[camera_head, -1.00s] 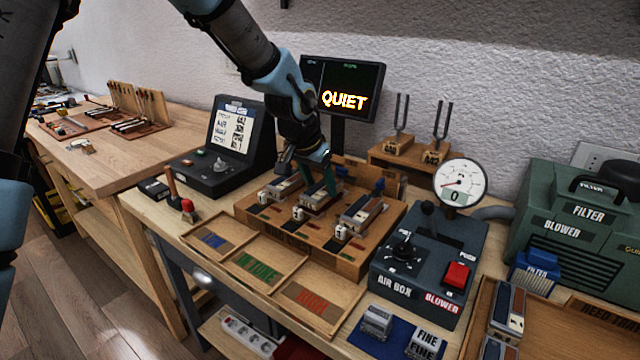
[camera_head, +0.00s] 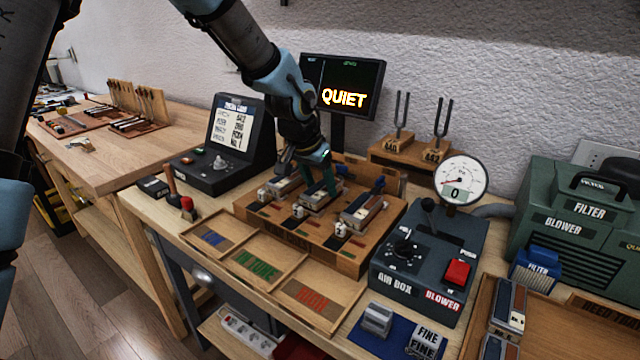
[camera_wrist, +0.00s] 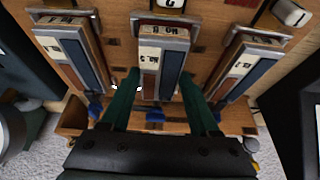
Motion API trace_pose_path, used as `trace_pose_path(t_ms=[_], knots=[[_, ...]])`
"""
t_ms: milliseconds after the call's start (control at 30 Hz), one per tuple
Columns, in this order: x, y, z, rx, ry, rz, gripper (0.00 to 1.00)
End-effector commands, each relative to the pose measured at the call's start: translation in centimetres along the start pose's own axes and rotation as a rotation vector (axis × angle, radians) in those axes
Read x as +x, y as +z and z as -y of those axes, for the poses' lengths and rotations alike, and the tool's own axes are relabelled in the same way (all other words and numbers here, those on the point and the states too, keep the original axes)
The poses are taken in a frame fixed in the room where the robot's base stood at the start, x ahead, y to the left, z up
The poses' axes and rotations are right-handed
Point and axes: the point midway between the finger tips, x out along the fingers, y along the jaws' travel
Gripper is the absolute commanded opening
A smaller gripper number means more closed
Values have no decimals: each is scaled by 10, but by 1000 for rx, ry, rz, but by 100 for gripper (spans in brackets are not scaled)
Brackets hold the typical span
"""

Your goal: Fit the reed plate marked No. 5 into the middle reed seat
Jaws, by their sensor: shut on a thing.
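The reed plate marked No. 5 (camera_wrist: 160,58), with a pale label, red and blue strips and a grey metal end, lies in the middle seat position of the wooden reed block (camera_head: 262,228). The plate also shows in the head view (camera_head: 320,197). My gripper (camera_wrist: 160,97) has its two green fingers on either side of this plate, shut on its near part. Similar plates lie in the seats to the left (camera_wrist: 75,50) and right (camera_wrist: 247,65) in the wrist view. Whether the middle plate sits fully down is hard to tell.
Sorting trays (camera_head: 258,262) lie in front of the block. The air box (camera_head: 405,262) with its gauge (camera_head: 461,182) stands to the right. A console (camera_head: 228,140) stands to the left, and a monitor (camera_head: 343,90) reading QUIET behind. Tuning forks (camera_head: 400,125) stand at the back.

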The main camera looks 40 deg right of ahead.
Motion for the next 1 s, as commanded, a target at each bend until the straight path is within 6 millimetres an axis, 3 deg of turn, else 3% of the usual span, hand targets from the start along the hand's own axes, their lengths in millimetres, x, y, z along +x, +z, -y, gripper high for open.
trace_pose_path(t_ms=[467, 500, 800, 1000], knots=[[3, 1, 0, 0, 0, -1, 0], [3, 1, 0, 0, 0, 0, 63], [3, 1, 0, 0, 0, 0, 97], [3, 2, 0, 0, 0, 0, 97]])
